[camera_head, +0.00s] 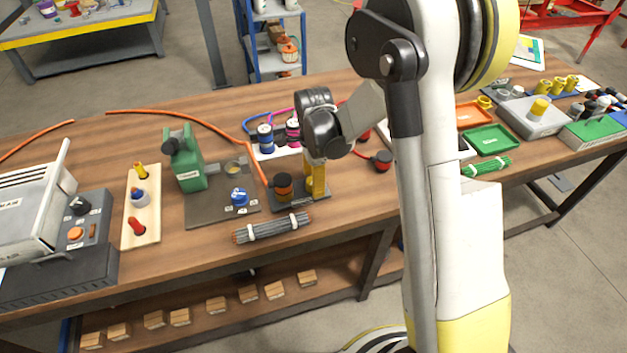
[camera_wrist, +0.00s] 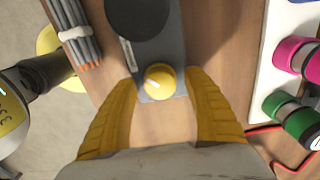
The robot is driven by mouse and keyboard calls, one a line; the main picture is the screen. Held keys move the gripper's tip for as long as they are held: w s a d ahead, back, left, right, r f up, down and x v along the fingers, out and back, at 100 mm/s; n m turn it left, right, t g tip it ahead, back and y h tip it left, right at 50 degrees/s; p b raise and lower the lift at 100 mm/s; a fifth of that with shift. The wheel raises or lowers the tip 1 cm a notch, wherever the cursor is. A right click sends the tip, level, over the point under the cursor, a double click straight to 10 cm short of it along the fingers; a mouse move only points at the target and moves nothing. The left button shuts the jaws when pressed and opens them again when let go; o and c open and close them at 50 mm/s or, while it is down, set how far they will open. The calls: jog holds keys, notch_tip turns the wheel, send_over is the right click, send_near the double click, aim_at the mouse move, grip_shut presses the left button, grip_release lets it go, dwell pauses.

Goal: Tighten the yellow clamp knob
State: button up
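The yellow clamp knob (camera_wrist: 160,82) shows in the wrist view as a round cap with a pale mark. It sits at the end of a grey base plate (camera_wrist: 160,55). My gripper (camera_wrist: 161,77) is open, with one yellow finger on each side of the knob and a visible gap on both sides. In the head view my gripper (camera_head: 316,178) points down over the right part of the same plate (camera_head: 290,205). The knob is hidden there behind the fingers.
A black-and-orange cylinder (camera_head: 283,186) stands on the plate just left of my gripper. A grey rod bundle (camera_head: 271,228) lies in front. Blue and pink spools (camera_head: 265,138) stand behind. A green pump (camera_head: 184,160) stands left, and a red-black knob (camera_head: 382,160) lies right.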

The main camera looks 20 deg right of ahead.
notch_tip(320, 180, up, 12)
dwell(0.6)
jog(key=shift+r, duration=0.1)
jog(key=s+r+n+t, duration=0.3)
jog(key=s+r+n, duration=0.1)
jog(key=s+n, duration=0.5)
jog(key=s+r+n+t, duration=0.4)
jog(key=s+n, duration=0.5)
jog(key=s, duration=0.2)
jog(key=shift+r, duration=0.35)
